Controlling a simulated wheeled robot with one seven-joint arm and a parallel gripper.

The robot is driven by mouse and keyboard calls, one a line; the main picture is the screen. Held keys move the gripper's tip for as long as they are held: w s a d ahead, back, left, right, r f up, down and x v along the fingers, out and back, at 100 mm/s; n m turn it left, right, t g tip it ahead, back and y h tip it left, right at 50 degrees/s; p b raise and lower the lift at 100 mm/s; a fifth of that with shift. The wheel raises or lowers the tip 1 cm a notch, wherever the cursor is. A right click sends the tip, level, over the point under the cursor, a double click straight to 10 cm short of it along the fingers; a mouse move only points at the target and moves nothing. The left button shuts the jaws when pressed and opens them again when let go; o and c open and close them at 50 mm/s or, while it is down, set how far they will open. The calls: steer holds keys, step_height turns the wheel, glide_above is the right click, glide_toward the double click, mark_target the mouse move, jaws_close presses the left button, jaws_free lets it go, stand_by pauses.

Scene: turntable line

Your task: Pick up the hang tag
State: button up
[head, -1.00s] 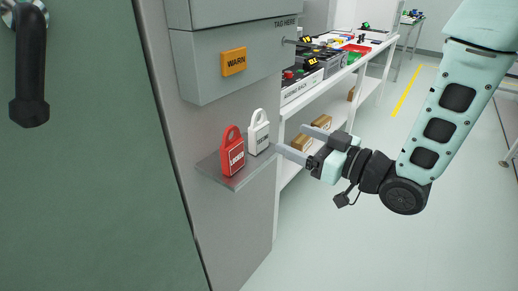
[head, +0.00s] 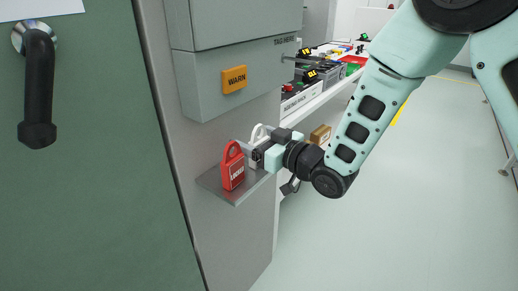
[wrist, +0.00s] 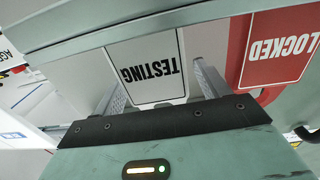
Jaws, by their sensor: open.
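A white hang tag (head: 255,133) stands upright on a small grey shelf (head: 236,198), partly hidden by my gripper in the head view. In the wrist view the white tag (wrist: 152,66) reads TESTING, upside down. A red hang tag (head: 233,168) reading LOCKED stands beside it on the shelf; it also shows at the right of the wrist view (wrist: 272,52). My gripper (wrist: 160,82) is open, with one finger on each side of the white tag. I cannot tell whether the fingers touch it.
A grey cabinet (head: 212,85) with an orange WARN label (head: 234,80) hangs above the shelf. A green door (head: 90,200) with a black handle (head: 38,95) is at the left. A white workbench with bins is behind. Open floor (head: 400,220) lies to the right.

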mark_target(258, 138)
steer(key=c, duration=1.1)
steer(key=shift+o, duration=0.2)
steer(key=shift+s+d+r, duration=0.1)
steer(key=shift+d+r, duration=0.1)
steer(key=shift+r, duration=0.2)
steer(key=r, duration=0.6)
steer(key=shift+s+d+r, duration=0.15)
steer(key=shift+s+d, duration=0.1)
steer(key=shift+d, duration=0.1)
steer(key=b+v, duration=1.4)
steer(key=v, duration=0.5)
steer(key=shift+w, duration=0.25)
